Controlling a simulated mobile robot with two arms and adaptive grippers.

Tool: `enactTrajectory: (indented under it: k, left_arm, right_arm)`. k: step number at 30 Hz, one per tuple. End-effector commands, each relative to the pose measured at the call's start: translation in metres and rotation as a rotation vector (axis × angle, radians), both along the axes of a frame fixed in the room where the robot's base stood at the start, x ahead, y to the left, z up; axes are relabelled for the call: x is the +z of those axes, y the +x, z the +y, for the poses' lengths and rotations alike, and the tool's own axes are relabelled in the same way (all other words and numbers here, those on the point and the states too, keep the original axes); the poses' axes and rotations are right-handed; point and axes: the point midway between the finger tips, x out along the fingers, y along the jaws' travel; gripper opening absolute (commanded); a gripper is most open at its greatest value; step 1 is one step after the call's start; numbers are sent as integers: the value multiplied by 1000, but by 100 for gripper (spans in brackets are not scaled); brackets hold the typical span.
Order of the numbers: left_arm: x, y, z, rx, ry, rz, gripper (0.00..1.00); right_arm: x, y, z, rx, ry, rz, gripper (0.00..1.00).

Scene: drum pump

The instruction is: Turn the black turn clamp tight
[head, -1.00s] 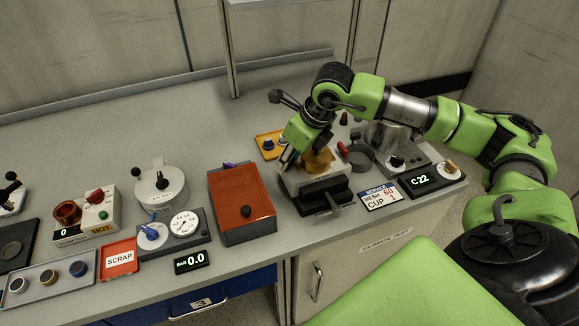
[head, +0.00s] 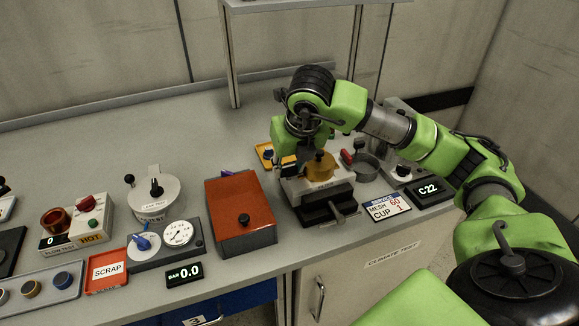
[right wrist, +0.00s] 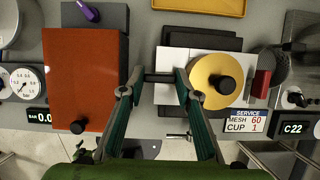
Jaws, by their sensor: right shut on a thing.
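My right gripper (right wrist: 161,80) points down over the left side of a white block (right wrist: 170,58) on a dark base. Its two fingers stand either side of a short black bar, which looks like the black turn clamp (right wrist: 160,77), and are shut on its ends. In the head view my right gripper (head: 288,163) is at the block's left edge, and the clamp is mostly hidden behind it. A yellow round part (right wrist: 212,80) with a black knob sits on the block, right of the fingers. How tight the clamp is cannot be told. My left gripper is not in view.
An orange-red box (head: 240,208) stands close to the left of the block. A yellow tray (head: 265,152) lies behind. A grey cup (head: 367,165), a red-handled part and a service card (head: 386,205) are to the right. Free bench lies behind the box.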

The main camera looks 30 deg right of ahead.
Motion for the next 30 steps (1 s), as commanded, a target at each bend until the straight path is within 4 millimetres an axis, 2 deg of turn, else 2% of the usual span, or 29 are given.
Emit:
enactTrajectory:
  k: [11, 12, 13, 30]
  left_arm:
    - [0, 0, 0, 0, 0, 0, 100]
    - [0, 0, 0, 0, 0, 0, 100]
    - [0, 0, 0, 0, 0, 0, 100]
    - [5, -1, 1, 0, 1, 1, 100]
  right_arm:
    - [0, 0, 0, -7, 1, 1, 9]
    - [0, 0, 0, -7, 1, 1, 41]
    - [0, 0, 0, -7, 1, 1, 47]
    - [2, 0, -2, 40, -1, 2, 47]
